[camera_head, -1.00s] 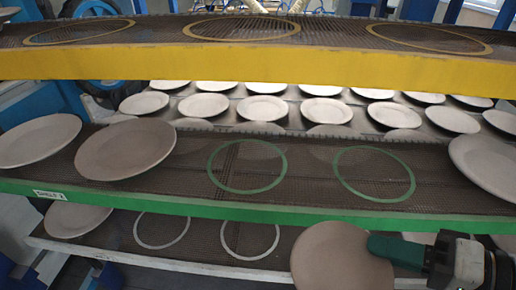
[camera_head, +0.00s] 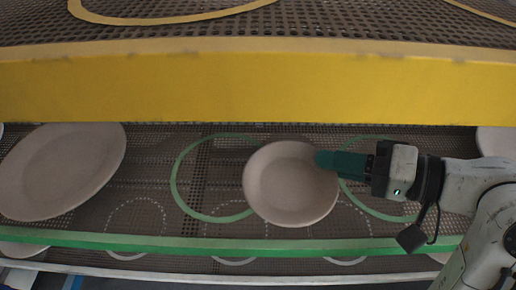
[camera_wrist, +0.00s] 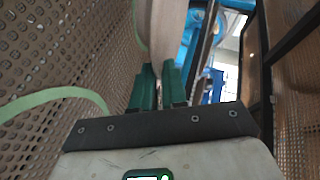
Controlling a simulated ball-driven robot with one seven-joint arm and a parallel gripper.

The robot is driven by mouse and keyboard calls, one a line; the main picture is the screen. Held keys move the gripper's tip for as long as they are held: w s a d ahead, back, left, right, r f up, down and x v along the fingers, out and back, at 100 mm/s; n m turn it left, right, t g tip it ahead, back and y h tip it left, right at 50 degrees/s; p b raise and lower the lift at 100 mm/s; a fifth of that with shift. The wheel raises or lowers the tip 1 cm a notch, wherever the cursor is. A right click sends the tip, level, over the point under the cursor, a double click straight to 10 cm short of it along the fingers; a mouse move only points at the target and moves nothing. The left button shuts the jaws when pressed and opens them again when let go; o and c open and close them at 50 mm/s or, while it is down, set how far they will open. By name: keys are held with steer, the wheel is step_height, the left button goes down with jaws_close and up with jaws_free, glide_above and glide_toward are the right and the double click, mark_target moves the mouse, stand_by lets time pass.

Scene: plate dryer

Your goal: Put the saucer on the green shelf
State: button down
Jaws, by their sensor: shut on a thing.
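The saucer (camera_head: 290,184) is a round, pale clay dish. In the head view it is over the green shelf (camera_head: 255,246), between two green ring marks and overlapping part of the left ring (camera_head: 187,165). My gripper (camera_head: 322,160) is shut on the saucer's right rim, coming from the right. In the wrist view the green fingers (camera_wrist: 158,88) pinch the rim of the saucer (camera_wrist: 163,30), which stands edge-on to the camera. I cannot tell whether the saucer touches the shelf's mesh.
The yellow shelf (camera_head: 250,88) runs close above, across the whole width. A large plate (camera_head: 62,168) lies on the green shelf at left, and another plate (camera_head: 497,142) is at the right edge. A white-edged shelf (camera_head: 200,275) runs below.

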mark_target(263, 150)
steer(key=w+a, duration=0.2)
steer(key=a, duration=0.1)
steer(key=w+a+p, duration=0.1)
steer(key=a, duration=0.3)
steer(key=w+a, duration=0.2)
steer(key=a, duration=0.1)
steer(key=shift+w+a+r+p, duration=0.1)
steer(key=shift+w+a+p, duration=0.25)
steer(key=shift+a+p, duration=0.05)
steer(key=shift+a, duration=0.15)
steer(key=shift+f, duration=1.8)
steer(key=c, duration=1.4)
jaws_free()
steer(key=shift+c, duration=0.2)
steer(key=v, duration=1.2)
steer(key=shift+b, duration=0.35)
steer(key=shift+w, duration=0.1)
